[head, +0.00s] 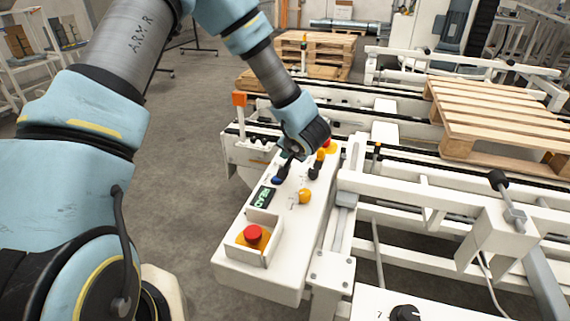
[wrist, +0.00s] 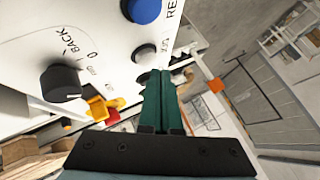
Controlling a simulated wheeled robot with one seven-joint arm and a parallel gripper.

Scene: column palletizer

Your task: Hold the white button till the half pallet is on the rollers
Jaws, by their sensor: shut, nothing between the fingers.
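The white button (wrist: 146,53) shows in the wrist view as a pale round cap on the white control panel (wrist: 105,45), below a blue button (wrist: 143,9). My gripper (wrist: 161,73) is shut and empty, its green fingertips at the lower edge of the white button. I cannot tell whether they touch or press it. In the head view, my gripper (head: 285,164) points down at the panel and hides the white button. A wooden pallet (head: 490,112) lies at the right on the conveyor frame; I cannot tell whether it is the half pallet.
Stacked pallets (head: 316,48) stand behind. Floor to the left is clear.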

